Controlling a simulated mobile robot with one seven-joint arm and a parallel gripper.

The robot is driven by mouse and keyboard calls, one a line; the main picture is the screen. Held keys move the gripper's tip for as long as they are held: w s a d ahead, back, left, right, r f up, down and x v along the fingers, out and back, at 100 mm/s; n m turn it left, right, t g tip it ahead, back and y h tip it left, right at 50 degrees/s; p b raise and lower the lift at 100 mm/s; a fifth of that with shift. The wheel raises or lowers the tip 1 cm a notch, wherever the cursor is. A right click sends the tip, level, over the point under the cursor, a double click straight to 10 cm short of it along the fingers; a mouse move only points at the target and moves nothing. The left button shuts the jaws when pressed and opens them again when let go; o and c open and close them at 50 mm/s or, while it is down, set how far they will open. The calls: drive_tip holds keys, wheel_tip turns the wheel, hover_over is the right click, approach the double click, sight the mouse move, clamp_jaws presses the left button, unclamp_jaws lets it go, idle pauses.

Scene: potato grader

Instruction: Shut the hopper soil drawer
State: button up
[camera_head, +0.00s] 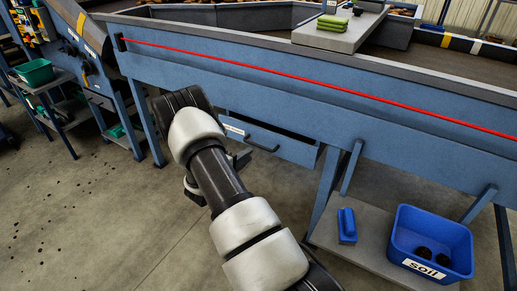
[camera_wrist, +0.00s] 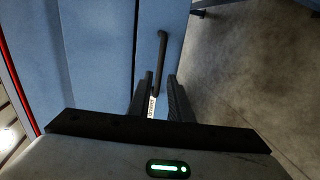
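The hopper soil drawer (camera_head: 285,147) is a blue front under the blue hopper side, with a black bar handle (camera_head: 262,138) and a pale label (camera_head: 234,129). A dark gap above its front shows it stands partly open. In the wrist view the drawer front (camera_wrist: 176,28) is close ahead, with the handle (camera_wrist: 162,50) running lengthwise and the label (camera_wrist: 152,106) nearer. My gripper (camera_wrist: 160,76) is open, its two dark fingers apart on either side of the handle's line. I cannot tell whether they touch anything. In the head view my arm hides part of the drawer's left side.
Below right, a grey shelf (camera_head: 330,238) holds a blue block (camera_head: 347,226) and a blue soil bin (camera_head: 432,238) with dark lumps. Blue frame legs (camera_head: 325,190) stand right of the drawer. A red line (camera_head: 330,80) runs along the hopper side. Open floor lies at left.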

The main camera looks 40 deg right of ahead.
sight(259, 146)
drive_tip(key=b+x, duration=0.1)
drive_tip(key=x, duration=0.9)
drive_tip(key=shift+w+b, duration=0.15)
drive_tip(key=shift+b, duration=0.25)
clamp_jaws()
